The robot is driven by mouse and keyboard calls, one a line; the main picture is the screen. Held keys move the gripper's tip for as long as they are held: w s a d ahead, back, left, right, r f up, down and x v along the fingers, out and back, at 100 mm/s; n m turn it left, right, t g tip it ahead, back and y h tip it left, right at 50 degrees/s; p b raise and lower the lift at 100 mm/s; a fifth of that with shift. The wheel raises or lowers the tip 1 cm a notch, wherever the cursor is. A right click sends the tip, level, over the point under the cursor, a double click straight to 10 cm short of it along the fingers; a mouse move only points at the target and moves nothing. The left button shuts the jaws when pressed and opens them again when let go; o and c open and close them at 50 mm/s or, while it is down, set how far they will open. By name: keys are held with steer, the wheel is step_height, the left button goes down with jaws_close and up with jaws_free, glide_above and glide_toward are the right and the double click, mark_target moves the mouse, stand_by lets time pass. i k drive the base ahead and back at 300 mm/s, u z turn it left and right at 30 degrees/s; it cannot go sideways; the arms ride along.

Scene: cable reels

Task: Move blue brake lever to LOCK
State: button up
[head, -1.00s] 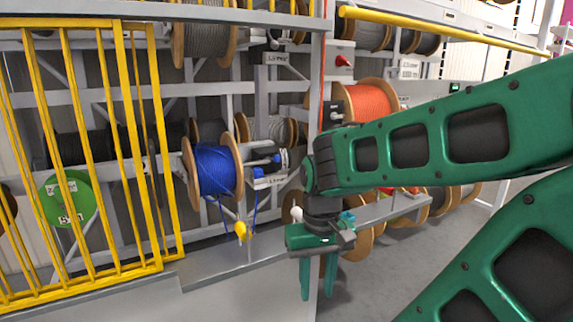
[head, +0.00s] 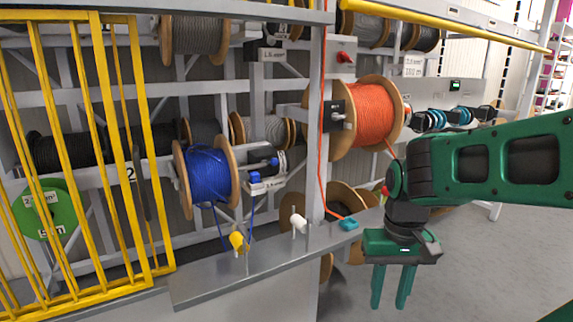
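The blue cable reel (head: 207,172) with wooden flanges hangs on the rack left of centre. Just right of it is a dark brake unit (head: 262,155) with a small blue lever-like part (head: 272,161). A blue block (head: 255,177) sits just below it. The lever's exact position and any LOCK marking are too small to read. My gripper (head: 389,298) points down at the lower right, in front of the ledge and well away from the lever. Its two green fingers are apart with nothing between them.
A grey ledge (head: 225,276) runs below the reels, carrying yellow (head: 238,241), white (head: 299,222) and teal (head: 348,225) fittings. A yellow barred gate (head: 110,150) stands at left. An orange reel (head: 366,113) hangs right of a grey post (head: 317,150). Open floor lies at right.

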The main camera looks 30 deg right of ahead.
mark_target(274, 162)
steer(key=z, duration=0.05)
steer(key=i, duration=1)
steer(key=u, duration=0.05)
